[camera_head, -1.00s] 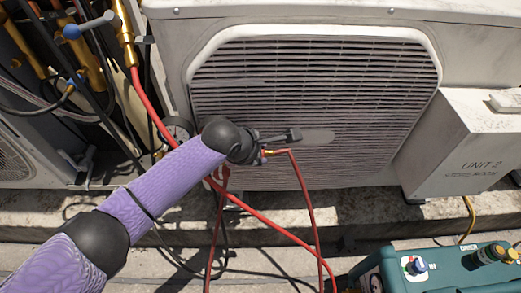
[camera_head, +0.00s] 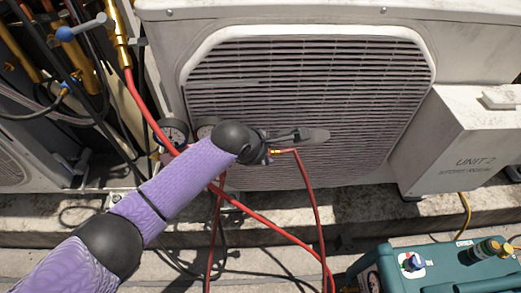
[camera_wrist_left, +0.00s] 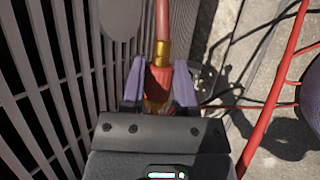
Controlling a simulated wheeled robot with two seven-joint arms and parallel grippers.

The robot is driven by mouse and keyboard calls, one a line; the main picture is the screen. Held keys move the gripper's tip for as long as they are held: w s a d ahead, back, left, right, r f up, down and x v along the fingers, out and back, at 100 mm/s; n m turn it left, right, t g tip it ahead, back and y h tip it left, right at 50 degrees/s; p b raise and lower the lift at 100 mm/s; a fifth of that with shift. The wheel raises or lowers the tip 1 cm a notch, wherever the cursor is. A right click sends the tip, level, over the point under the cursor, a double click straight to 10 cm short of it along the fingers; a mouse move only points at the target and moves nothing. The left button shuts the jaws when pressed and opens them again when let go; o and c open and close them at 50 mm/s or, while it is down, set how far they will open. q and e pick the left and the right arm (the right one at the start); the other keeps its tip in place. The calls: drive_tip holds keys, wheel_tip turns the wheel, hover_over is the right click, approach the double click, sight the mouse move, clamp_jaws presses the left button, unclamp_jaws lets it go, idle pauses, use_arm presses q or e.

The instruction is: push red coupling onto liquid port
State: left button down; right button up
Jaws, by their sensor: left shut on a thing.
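My left gripper (camera_head: 280,144) is in front of the fan grille of the condenser. In the left wrist view its two purple-grey fingers (camera_wrist_left: 158,88) are shut on the red coupling (camera_wrist_left: 160,78), which has brass parts and a red hose running from it. In the head view the coupling's brass and red end (camera_head: 277,152) shows just beside the fingers, with the hose hanging down. The coupling is held apart from any port. I cannot pick out the liquid port in either view. My right gripper is not in view.
The condenser (camera_head: 310,38) stands behind the gripper. Pipes, brass fittings and a blue-knobbed valve (camera_head: 65,33) crowd the upper left. A pressure gauge (camera_head: 172,131) is beside my left forearm. A teal machine (camera_head: 450,268) stands at lower right. Red hoses hang below.

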use_arm(q)
drive_tip(key=shift+d, duration=1.35)
drive_tip(key=c, duration=0.9)
unclamp_jaws()
clamp_jaws()
